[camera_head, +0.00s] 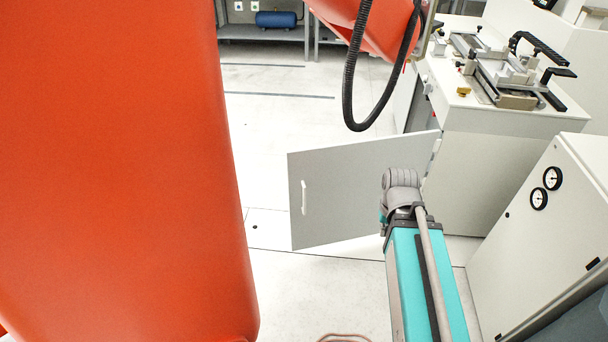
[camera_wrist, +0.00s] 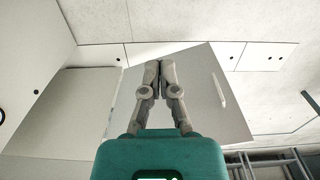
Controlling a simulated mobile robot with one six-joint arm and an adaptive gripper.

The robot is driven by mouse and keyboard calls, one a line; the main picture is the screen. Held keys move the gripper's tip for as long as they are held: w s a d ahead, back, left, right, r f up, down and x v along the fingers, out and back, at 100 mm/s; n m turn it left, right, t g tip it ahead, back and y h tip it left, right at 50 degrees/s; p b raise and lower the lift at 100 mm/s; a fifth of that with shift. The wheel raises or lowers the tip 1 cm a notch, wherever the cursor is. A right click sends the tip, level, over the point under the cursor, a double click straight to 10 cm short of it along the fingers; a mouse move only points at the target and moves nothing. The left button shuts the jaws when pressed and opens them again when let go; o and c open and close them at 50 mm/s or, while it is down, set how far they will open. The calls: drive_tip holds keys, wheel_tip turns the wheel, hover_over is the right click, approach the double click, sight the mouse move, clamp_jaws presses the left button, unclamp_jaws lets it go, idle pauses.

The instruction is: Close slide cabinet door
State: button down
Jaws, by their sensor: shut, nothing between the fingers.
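The cabinet door (camera_head: 345,190) is a flat grey panel with a white bar handle (camera_head: 304,197) near its left edge. It stands swung open, reaching out to the left from the white cabinet (camera_head: 490,175). The door also shows in the wrist view (camera_wrist: 200,115), with its handle (camera_wrist: 218,91) to the right of my fingers. My gripper (camera_wrist: 160,64) has grey fingers on a teal body. The fingers are shut together and empty, and overlap the door panel in the wrist picture. I cannot tell whether they touch it. I cannot clearly make out the fingers in the head view.
A metal fixture (camera_head: 505,75) with black handles sits on the cabinet top. A white unit with two round gauges (camera_head: 545,187) stands at the right. A shelf with a blue tank (camera_head: 276,19) is far back. The pale floor (camera_head: 275,130) left of the door is clear.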

drive_tip(key=m+t+y+b, duration=0.6)
drive_tip(key=m+t+b, duration=1.1)
drive_tip(key=m+b, duration=1.85)
approach(301, 171)
drive_tip(key=s+d+n+b, duration=0.2)
drive_tip(key=s+n+b, duration=0.1)
drive_tip(key=s, duration=0.3)
drive_tip(key=shift+r+b, duration=0.2)
drive_tip(key=shift+b, duration=0.15)
drive_tip(key=shift+w+a, duration=0.1)
drive_tip(key=shift+w, duration=0.05)
drive_tip(key=x, duration=1.3)
drive_tip(key=shift+w, duration=0.4)
